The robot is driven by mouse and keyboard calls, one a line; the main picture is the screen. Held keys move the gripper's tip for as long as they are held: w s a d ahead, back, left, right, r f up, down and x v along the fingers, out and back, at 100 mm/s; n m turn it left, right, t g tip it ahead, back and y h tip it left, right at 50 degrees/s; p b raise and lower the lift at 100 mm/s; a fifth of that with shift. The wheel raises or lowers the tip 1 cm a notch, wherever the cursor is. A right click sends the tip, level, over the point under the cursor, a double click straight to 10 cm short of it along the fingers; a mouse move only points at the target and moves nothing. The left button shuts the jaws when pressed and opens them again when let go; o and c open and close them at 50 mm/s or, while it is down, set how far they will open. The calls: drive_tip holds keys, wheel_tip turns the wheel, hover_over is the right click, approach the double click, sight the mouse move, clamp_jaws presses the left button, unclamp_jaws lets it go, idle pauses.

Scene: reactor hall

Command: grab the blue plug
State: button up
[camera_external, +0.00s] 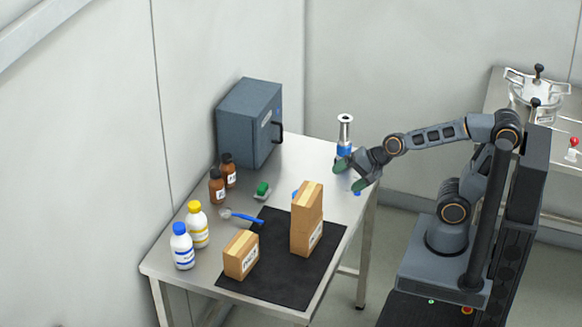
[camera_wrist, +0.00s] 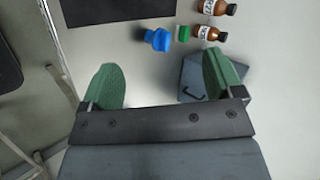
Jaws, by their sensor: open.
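The blue plug (camera_wrist: 159,39) lies on the steel table in the wrist view, just beyond the gap between my fingertips and left of a small green block. In the external view a small blue patch beside the tall box (camera_external: 295,194) looks like the same plug, mostly hidden by that box. My gripper (camera_external: 351,175) is at the table's right side, with its green fingers spread. Its fingers also show in the wrist view (camera_wrist: 160,66), open with nothing between them. Another bit of blue (camera_external: 357,192) shows under the gripper; I cannot tell what it is.
A black mat (camera_external: 265,277) carries two cardboard boxes (camera_external: 307,222). A blue-grey cabinet (camera_external: 246,122) stands at the back, and a metal cylinder with a blue band (camera_external: 345,132) stands behind my gripper. Brown bottles (camera_external: 217,188), white bottles (camera_external: 182,248) and a blue-handled scoop (camera_external: 242,217) stand or lie left.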

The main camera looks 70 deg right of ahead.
drive_tip(key=w+f+m+t+h+b, duration=0.1)
drive_tip(key=f+m+b, duration=0.1)
drive_tip(key=m, duration=0.5)
drive_tip(key=w+d+f+m+t+h+b, duration=0.1)
drive_tip(key=w+f+m+b, duration=0.1)
drive_tip(key=m, duration=0.5)
drive_tip(key=w+f+m+t+h+b, duration=0.1)
drive_tip(key=f+m+b, duration=0.3)
drive_tip(key=m, duration=0.4)
drive_tip(key=shift+w+d+t+h+b, duration=0.35)
drive_tip(key=shift+w+t+h, duration=0.05)
drive_tip(key=shift+t+h, duration=0.2)
drive_tip(key=shift+m, duration=0.4)
drive_tip(key=b+x, duration=0.3)
drive_tip(key=x, duration=0.4)
drive_tip(key=shift+w+d+f, duration=0.2)
drive_tip(key=shift+w, duration=0.05)
drive_tip(key=shift+r+b+x, duration=0.15)
drive_tip(key=shift+b+x, duration=0.3)
drive_tip(key=shift+x, duration=1.1)
drive_tip(key=shift+r+b+x, duration=0.1)
drive_tip(key=shift+b+x, duration=0.35)
drive_tip(key=shift+x, duration=1.05)
drive_tip(key=shift+w, duration=0.1)
drive_tip(key=shift+c, duration=0.4)
drive_tip(key=c, duration=0.9)
drive_tip(key=shift+r, duration=0.1)
drive_tip(key=shift+c, duration=0.2)
